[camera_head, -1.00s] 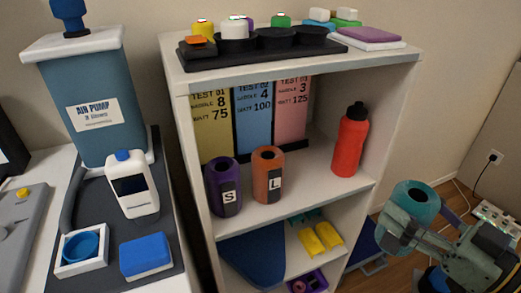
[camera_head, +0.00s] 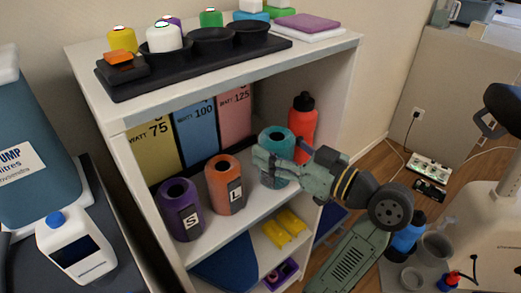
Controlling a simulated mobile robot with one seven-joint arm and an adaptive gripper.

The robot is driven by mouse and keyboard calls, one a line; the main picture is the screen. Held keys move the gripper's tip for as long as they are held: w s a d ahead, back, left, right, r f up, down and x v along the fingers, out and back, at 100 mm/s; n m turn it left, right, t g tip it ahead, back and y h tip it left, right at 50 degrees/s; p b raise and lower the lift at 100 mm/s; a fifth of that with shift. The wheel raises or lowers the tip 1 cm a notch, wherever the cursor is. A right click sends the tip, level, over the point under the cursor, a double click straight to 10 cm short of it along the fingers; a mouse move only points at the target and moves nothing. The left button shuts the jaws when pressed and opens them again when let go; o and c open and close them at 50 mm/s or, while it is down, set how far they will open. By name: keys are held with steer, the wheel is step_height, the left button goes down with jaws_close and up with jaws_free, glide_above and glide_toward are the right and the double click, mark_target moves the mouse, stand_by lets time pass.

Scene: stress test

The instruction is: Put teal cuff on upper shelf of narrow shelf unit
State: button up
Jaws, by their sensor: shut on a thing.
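The teal cuff (camera_head: 277,143) is an upright roll with a dark hole in its top. My gripper (camera_head: 275,163) reaches in from the right and is shut on it. The cuff is at the upper shelf (camera_head: 250,203) of the narrow white shelf unit (camera_head: 120,150), in front of the red bottle (camera_head: 302,119) and right of the orange cuff (camera_head: 225,185) marked L. A purple cuff (camera_head: 180,210) marked S stands further left. My gripper hides the cuff's lower part, so I cannot tell whether it touches the shelf.
Yellow, blue and pink cards (camera_head: 196,132) stand at the shelf's back. Yellow items (camera_head: 285,229) and a blue panel (camera_head: 228,264) are on the lower shelf. A black tray (camera_head: 190,65) with several containers covers part of the unit's top. A white jug (camera_head: 75,247) stands left.

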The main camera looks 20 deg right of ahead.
steer(key=x, duration=0.3)
steer(key=shift+w+a+f, duration=0.15)
steer(key=shift+w, duration=0.1)
steer(key=shift+f+p, duration=0.45)
steer(key=shift+f, duration=1.35)
steer(key=shift+f, duration=0.15)
steer(key=o, duration=1.3)
steer(key=shift+c, duration=0.2)
steer(key=shift+r, duration=0.25)
steer(key=b+v, duration=0.2)
steer(key=v, duration=1)
